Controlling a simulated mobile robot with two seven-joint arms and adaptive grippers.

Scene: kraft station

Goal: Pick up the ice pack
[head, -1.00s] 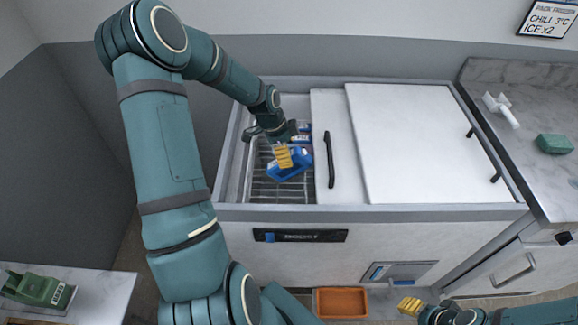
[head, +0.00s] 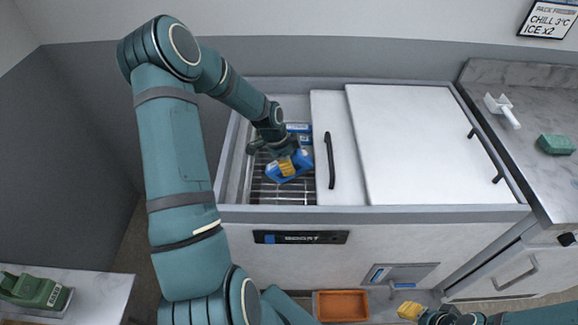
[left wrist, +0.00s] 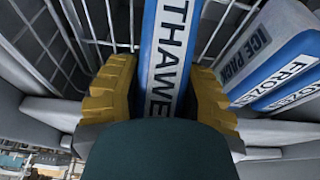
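My left gripper (head: 286,166) reaches down into the open left part of the chest freezer, at a blue pack (head: 292,168) above the wire rack. In the left wrist view its yellow fingertips (left wrist: 165,98) stand on either side of a blue and white pack lettered "THAWE" (left wrist: 168,55); the rest of the word is hidden by my gripper. I cannot tell whether both fingers press on it. A pack marked "ICE PACK" and "FROZEN" (left wrist: 268,62) lies to its right, outside the fingers. My right gripper (head: 410,310) is low at the bottom edge, its opening unclear.
A wire basket (head: 283,193) lines the freezer opening. A white lid with a black handle (head: 345,150) bounds it on the right. A white scoop (head: 502,110) and a green block (head: 556,145) sit on the right counter. An orange tray (head: 342,304) is below.

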